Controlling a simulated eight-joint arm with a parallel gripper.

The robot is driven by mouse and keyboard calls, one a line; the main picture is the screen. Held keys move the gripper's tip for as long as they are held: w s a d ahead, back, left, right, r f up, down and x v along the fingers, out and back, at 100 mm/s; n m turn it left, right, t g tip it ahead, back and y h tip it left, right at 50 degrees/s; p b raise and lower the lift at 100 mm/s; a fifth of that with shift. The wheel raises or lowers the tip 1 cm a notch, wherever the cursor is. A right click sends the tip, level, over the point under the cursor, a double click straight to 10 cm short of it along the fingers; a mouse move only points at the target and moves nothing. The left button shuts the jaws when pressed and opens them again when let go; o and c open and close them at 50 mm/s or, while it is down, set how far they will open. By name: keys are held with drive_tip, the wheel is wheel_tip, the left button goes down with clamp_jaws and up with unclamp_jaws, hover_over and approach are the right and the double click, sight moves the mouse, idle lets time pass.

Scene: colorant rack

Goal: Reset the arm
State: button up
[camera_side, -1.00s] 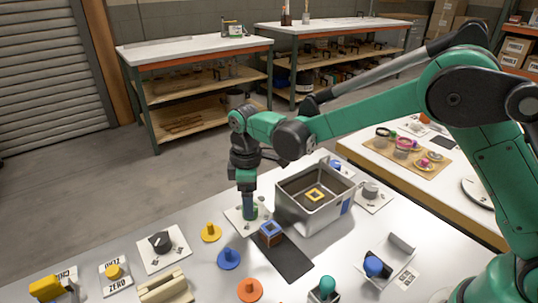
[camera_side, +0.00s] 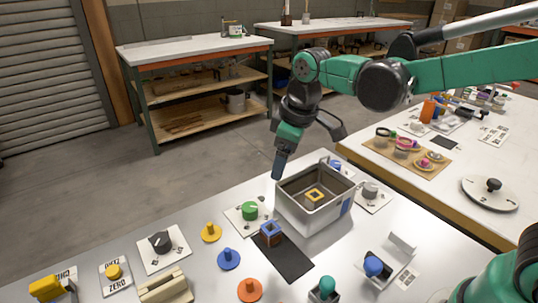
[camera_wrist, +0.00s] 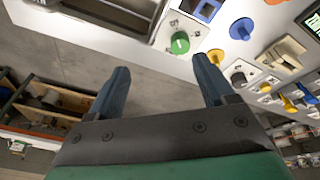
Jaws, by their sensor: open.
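My gripper (camera_side: 277,172) is raised in the air beyond the far edge of the table, up and to the left of the grey bin. In the wrist view my gripper (camera_wrist: 158,85) shows two dark blue fingers spread wide with nothing between them. Below it in the side view, a green knob (camera_side: 250,210) sits on a white plate; the green knob (camera_wrist: 180,43) is also in the wrist view, apart from the fingers. A blue square block with a hollow top (camera_side: 270,233) stands at the end of a black mat (camera_side: 293,264).
The grey bin (camera_side: 318,217) holds a yellow square ring (camera_side: 314,195). Blue (camera_side: 229,259), yellow (camera_side: 211,232) and orange (camera_side: 250,290) pegged discs stand on the table, near a black knob on a plate (camera_side: 161,242). Air around the gripper is clear.

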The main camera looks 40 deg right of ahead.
drive_tip(key=s+d+m+t, duration=0.4)
drive_tip(key=s+d+m, duration=0.1)
drive_tip(key=s, duration=0.4)
drive_tip(key=shift+s+d+r+m, duration=0.15)
drive_tip(key=shift+d+r+m, duration=0.05)
drive_tip(key=shift+m, duration=0.7)
